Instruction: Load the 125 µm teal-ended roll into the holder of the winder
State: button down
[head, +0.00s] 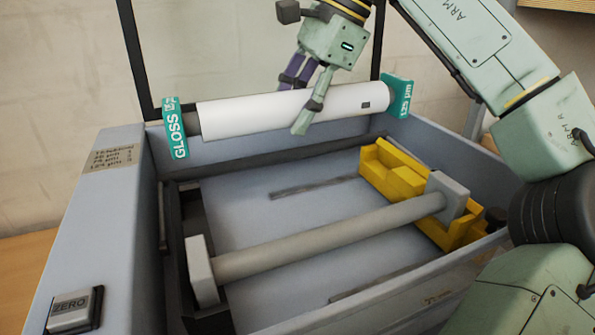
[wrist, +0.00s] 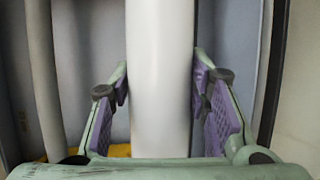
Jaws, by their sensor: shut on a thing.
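The teal-ended roll (head: 260,112) is a long white cylinder with teal square end plates, marked "GLOSS" on the left one (head: 176,128) and "125 µm" on the right one (head: 397,96). My gripper (head: 304,108) is shut around the middle of the roll and holds it level over the back of the winder. In the wrist view the white roll (wrist: 160,80) runs between my purple-padded fingers. The winder is a grey open box (head: 115,200). Inside are yellow stepped holder blocks (head: 392,180) at the right. A grey bar with square end blocks (head: 330,235) spans the box in front.
A dark upright frame (head: 137,60) with a clear panel stands behind the box. A "ZERO" button (head: 75,309) and a thickness label (head: 112,158) are on the box's left side. The box floor (head: 265,205) between back wall and bar is mostly clear.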

notch_tip(320, 180, down, 9)
jog(key=shift+s+f+p, duration=0.1)
jog(key=shift+f+p, duration=0.1)
jog(key=shift+p, duration=0.5)
jog(key=shift+f, duration=0.1)
jog(key=shift+f+b, duration=0.4)
jog(key=shift+f, duration=0.1)
jog(key=c, duration=0.9)
grip_release()
